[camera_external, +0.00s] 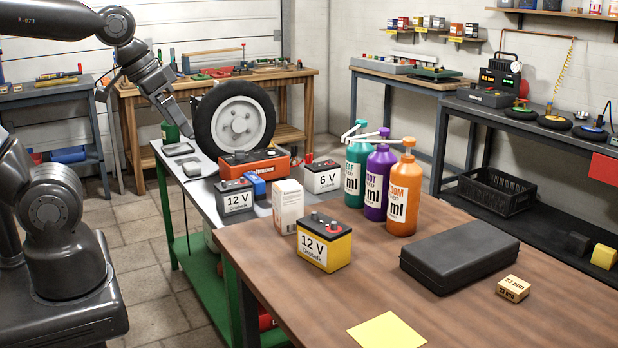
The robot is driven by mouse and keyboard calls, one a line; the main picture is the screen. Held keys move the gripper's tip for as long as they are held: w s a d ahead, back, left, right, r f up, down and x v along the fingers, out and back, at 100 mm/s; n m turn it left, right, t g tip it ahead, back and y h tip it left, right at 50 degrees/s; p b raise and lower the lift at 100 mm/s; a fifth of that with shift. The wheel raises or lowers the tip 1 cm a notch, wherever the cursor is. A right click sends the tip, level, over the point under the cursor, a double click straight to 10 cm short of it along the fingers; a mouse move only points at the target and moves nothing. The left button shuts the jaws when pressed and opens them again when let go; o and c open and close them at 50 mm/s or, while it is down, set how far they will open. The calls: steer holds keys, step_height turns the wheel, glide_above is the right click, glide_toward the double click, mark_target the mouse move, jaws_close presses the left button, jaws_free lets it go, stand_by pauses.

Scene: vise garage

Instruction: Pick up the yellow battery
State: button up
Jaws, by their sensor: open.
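The yellow battery (324,251) stands upright on the brown wooden table. It has a yellow body, a black top with red and grey parts, and a white "12 V" label. My gripper (187,134) is above the grey bench by the tyre, to the left of and behind the yellow battery, well apart from it. My gripper is open, and I see nothing held in it. Its fingertips are small in the view.
A white box (288,206) stands close behind the battery. Teal (357,180), purple (377,185) and orange (402,195) bottles stand behind to the right. A black case (459,256) lies to the right, a yellow note (387,330) in front. The tabletop between is clear.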

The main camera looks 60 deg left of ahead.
steer(key=w+d+f+g, duration=0.1)
steer(key=w+d+f, duration=0.1)
steer(key=w, duration=0.5)
steer(key=n+y, duration=0.1)
steer(key=n, duration=0.1)
glide_toward(323, 224)
steer(key=f, duration=0.2)
steer(key=shift+w+x, duration=0.15)
steer(key=shift+x, duration=2.6)
steer(key=shift+w+x, duration=0.15)
steer(key=shift+x, duration=2.6)
steer(key=shift+r, duration=0.1)
steer(key=shift+c, duration=0.3)
steer(key=c, duration=1.2)
steer(key=shift+c, duration=0.6)
steer(key=shift+r, duration=0.2)
